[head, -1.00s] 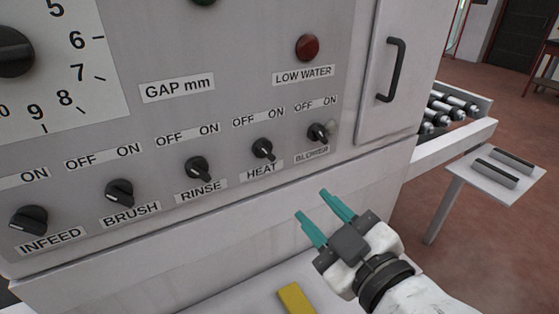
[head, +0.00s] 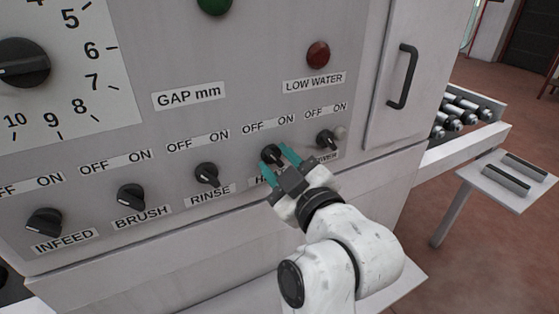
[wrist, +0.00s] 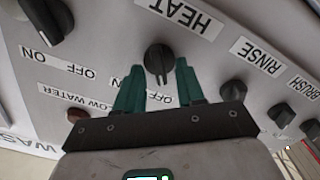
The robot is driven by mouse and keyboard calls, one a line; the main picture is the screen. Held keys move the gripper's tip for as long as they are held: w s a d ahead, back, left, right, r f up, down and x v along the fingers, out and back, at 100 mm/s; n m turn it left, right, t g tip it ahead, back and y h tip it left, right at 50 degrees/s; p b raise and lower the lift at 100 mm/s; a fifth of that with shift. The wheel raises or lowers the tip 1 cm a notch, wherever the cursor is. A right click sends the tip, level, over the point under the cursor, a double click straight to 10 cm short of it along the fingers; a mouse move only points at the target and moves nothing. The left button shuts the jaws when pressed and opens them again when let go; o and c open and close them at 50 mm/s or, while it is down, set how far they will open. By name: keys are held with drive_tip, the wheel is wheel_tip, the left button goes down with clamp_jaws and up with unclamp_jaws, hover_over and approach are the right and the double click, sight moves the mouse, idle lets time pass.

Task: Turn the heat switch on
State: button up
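The heat switch (head: 271,154) is a small black rotary knob on the grey panel, under an OFF/ON label strip (head: 268,124). The HEAT label below it is mostly hidden by my gripper (head: 276,158). My gripper's teal fingers are open, one on each side of the knob. In the wrist view the heat switch (wrist: 158,58) shows upside down between the fingertips, with a visible gap on both sides. A pale line shows on the knob's face.
The rinse knob (head: 206,174) is to the left and the blower knob (head: 326,140) close to the right, its label partly covered by my gripper. A red low-water lamp (head: 318,55) is above. A door handle (head: 403,76) protrudes farther right.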

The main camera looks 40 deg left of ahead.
clamp_jaws()
idle(0.4)
drive_tip(key=shift+m, duration=0.3)
drive_tip(key=m+p, duration=0.1)
drive_tip(key=m, duration=0.1)
drive_tip(key=shift+w+r+m+p, duration=0.1)
drive_tip(key=shift+m+p, duration=0.25)
drive_tip(key=shift+m, duration=0.05)
drive_tip(key=m+p, duration=0.1)
drive_tip(key=m, duration=0.2)
drive_tip(key=shift+m+p, duration=0.3)
drive_tip(key=shift+p, duration=0.1)
drive_tip(key=m+p, duration=0.2)
drive_tip(key=m, duration=0.2)
drive_tip(key=shift+w+d, duration=0.1)
drive_tip(key=shift+w, duration=0.05)
drive_tip(key=shift+m+p, duration=0.95)
drive_tip(key=shift+m, duration=0.45)
drive_tip(key=shift+w+m, duration=0.1)
drive_tip(key=shift+m, duration=0.2)
